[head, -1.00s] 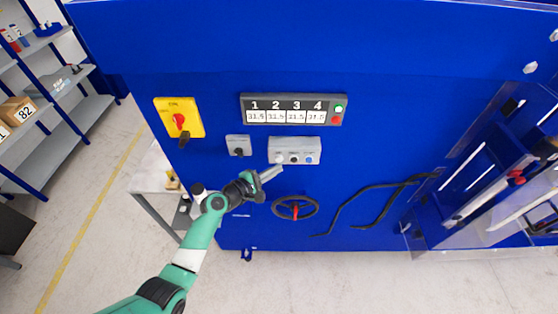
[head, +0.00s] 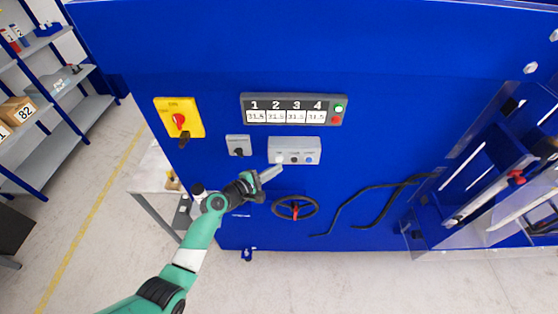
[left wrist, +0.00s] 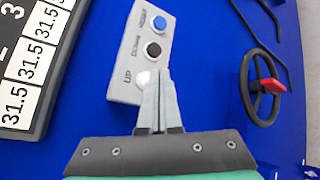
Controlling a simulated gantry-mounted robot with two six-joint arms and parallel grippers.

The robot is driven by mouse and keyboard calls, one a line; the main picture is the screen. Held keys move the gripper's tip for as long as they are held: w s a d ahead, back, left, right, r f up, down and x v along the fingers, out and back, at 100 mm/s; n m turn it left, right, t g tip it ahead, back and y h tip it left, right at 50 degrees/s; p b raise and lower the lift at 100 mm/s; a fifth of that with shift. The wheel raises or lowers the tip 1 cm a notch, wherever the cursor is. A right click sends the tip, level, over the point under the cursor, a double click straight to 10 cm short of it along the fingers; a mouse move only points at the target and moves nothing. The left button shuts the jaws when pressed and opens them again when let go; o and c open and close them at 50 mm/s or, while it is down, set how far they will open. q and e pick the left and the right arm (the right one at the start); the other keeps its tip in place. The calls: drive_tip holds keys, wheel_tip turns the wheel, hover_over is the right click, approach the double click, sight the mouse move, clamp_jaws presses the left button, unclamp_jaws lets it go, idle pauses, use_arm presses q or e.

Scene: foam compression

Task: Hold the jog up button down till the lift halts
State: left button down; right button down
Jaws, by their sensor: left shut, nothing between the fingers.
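The grey jog box (head: 296,150) on the blue machine front carries a row of buttons. In the left wrist view the box (left wrist: 122,62) shows a white button marked UP (left wrist: 145,77), a black one marked DOWN (left wrist: 153,50) and a blue one (left wrist: 160,23). My left gripper (head: 279,168) is shut and empty, and its fingertips (left wrist: 155,72) are at the UP button, partly covering it. I cannot tell how far the button is pressed. The display (head: 293,115) above shows several readings near 31.5. My right gripper is not in view.
A yellow plate with a red rotary switch (head: 179,121) and a small grey switch box (head: 238,146) are on the left. A black handwheel (head: 295,208) is below the jog box. Black cables (head: 375,203) hang to the right, beside the machine's clear-guarded mechanism.

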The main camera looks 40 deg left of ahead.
use_arm(q)
drive_tip(key=shift+w+a+b, duration=0.3)
drive_tip(key=shift+w+a+b, duration=0.3)
idle(0.7)
idle(5.0)
drive_tip(key=shift+s+d+p, duration=0.6)
drive_tip(key=shift+p, duration=0.1)
